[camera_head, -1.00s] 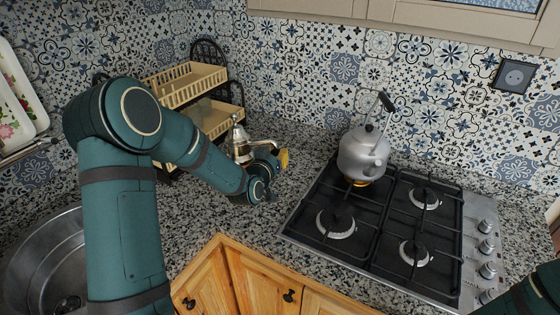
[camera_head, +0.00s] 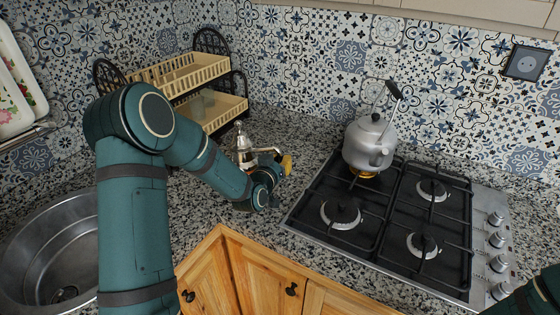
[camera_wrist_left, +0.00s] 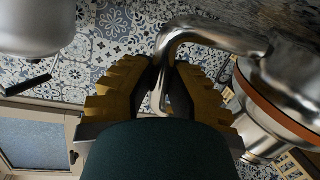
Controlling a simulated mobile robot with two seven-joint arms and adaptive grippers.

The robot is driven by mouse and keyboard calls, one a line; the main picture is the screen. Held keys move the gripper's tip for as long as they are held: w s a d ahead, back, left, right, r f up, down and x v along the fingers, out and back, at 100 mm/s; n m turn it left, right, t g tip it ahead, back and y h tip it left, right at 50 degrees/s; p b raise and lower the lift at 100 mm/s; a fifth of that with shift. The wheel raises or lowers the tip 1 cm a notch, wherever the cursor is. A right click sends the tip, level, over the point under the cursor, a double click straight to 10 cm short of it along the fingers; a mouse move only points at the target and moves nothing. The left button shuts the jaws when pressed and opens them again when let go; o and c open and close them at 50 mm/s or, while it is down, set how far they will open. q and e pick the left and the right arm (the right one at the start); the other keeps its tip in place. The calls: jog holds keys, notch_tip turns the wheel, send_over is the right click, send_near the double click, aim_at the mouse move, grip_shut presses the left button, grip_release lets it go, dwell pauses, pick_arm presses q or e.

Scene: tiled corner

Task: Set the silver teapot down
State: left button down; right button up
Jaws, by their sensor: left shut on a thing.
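The silver teapot (camera_head: 244,150) is upright over the counter in front of the dish rack, its lower part partly hidden by my left arm. I cannot tell whether its base touches the counter. My left gripper (camera_head: 285,164), with yellow fingers, is at the teapot's right side. In the left wrist view, the gripper (camera_wrist_left: 168,84) is shut on the teapot's bent silver handle. The teapot's shiny body (camera_wrist_left: 291,85) with a brown-orange band is at the right of that view. My right gripper is out of view; only a bit of that arm shows at the bottom right.
A grey kettle (camera_head: 369,143) stands on the rear left burner of the gas hob (camera_head: 373,245). A two-tier dish rack (camera_head: 219,112) is behind the teapot. A metal sink (camera_head: 40,255) is at the left. Speckled counter (camera_head: 300,150) is free between teapot and hob.

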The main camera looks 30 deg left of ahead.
pick_arm(q)
jog(key=shift+f, duration=0.15)
dwell(0.5)
jog(key=c, duration=1)
grip_release()
jog(key=shift+o, duration=0.2)
jog(key=shift+o, duration=0.5)
jog(key=s+r+b, duration=0.1)
jog(key=s+b, duration=0.1)
jog(key=s, duration=0.8)
jog(key=shift+d+r+b, duration=0.3)
jog(key=shift+b, duration=0.1)
